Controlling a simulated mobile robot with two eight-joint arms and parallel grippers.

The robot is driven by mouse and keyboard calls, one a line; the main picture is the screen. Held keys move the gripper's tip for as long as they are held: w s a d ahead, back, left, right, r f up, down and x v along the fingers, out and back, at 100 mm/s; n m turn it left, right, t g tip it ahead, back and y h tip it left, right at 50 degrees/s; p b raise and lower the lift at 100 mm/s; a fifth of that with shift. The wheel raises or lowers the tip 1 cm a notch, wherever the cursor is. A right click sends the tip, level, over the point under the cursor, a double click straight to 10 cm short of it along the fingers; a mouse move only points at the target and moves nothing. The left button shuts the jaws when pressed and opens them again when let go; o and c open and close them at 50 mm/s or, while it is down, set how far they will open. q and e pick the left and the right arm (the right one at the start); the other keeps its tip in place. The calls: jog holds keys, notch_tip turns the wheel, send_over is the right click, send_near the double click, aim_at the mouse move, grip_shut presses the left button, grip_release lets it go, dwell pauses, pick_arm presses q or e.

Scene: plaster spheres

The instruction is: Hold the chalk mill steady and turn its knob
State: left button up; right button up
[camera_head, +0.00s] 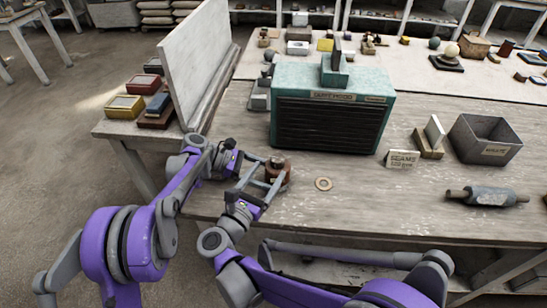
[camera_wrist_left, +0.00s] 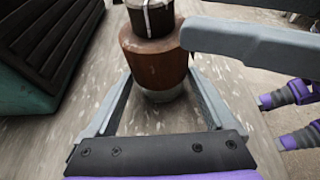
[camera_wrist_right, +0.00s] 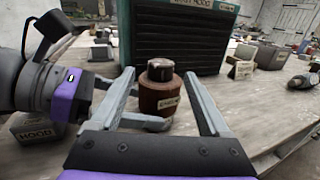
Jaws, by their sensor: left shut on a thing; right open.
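The chalk mill (camera_head: 279,174) is a reddish-brown cylinder with a pale label, standing upright near the front edge of the table. Its dark knob (camera_wrist_right: 160,69) sits on top; it also shows in the left wrist view (camera_wrist_left: 153,18). My left gripper (camera_wrist_left: 160,78) is shut on the mill's lower body, a finger on each side. My right gripper (camera_wrist_right: 160,78) is open, its fingers spread either side of the upper mill and apart from the knob. One right finger (camera_wrist_left: 250,43) crosses in front of the mill in the left wrist view.
A teal slatted box (camera_head: 330,118) stands behind the mill. Farther right are a small sign (camera_head: 402,159), a grey bin (camera_head: 470,145) and a grey roller (camera_head: 487,196). A white board (camera_head: 190,65) stands at the left.

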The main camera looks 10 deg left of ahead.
aim_at(278, 155)
jog(key=n+y, duration=0.1)
jog(key=s+d+n+y, duration=0.1)
jog(key=y, duration=0.1)
jog(key=s+d+n+t+y, duration=0.1)
jog(key=y, duration=0.1)
jog(key=shift+d+f, duration=0.1)
jog(key=shift+d, duration=0.15)
jog(key=w+y, duration=0.1)
jog(key=w, duration=0.4)
jog(key=w+n+y, duration=0.1)
jog(key=w, duration=0.5)
jog(key=shift+f, duration=0.15)
jog(key=shift+c, duration=0.2)
grip_shut()
